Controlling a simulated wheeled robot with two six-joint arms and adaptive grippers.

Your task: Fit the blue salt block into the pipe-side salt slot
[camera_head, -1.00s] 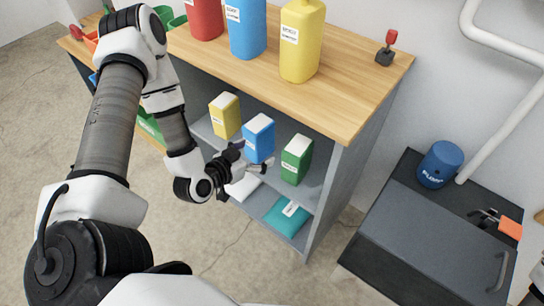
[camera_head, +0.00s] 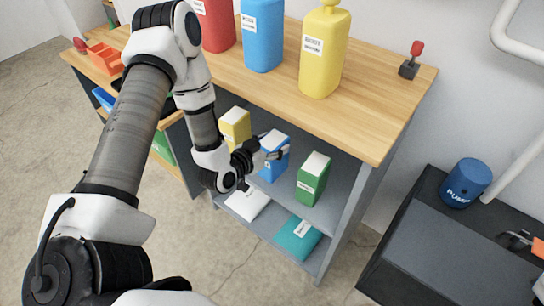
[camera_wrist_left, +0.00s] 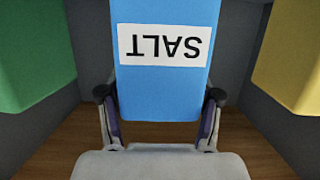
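The blue salt block (camera_head: 275,166) stands upright on the shelf between a yellow block (camera_head: 235,126) and a green block (camera_head: 313,178). My left gripper (camera_head: 272,146) is at its upper part, with fingers spread. In the left wrist view, the blue block (camera_wrist_left: 165,85) shows its SALT label upside down, and the left gripper's fingers (camera_wrist_left: 160,110) flank its near end. Whether the pads touch it is unclear. My right gripper is out of view. I cannot make out the salt slot.
Shelf walls and the wooden top (camera_head: 370,115) closely frame the left gripper. Large red, blue and yellow bottles (camera_head: 323,60) stand on top. White and teal packs (camera_head: 298,238) lie below. A dark cabinet (camera_head: 450,250) with a blue pump (camera_head: 466,183) stands right, beside a white pipe (camera_head: 515,165).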

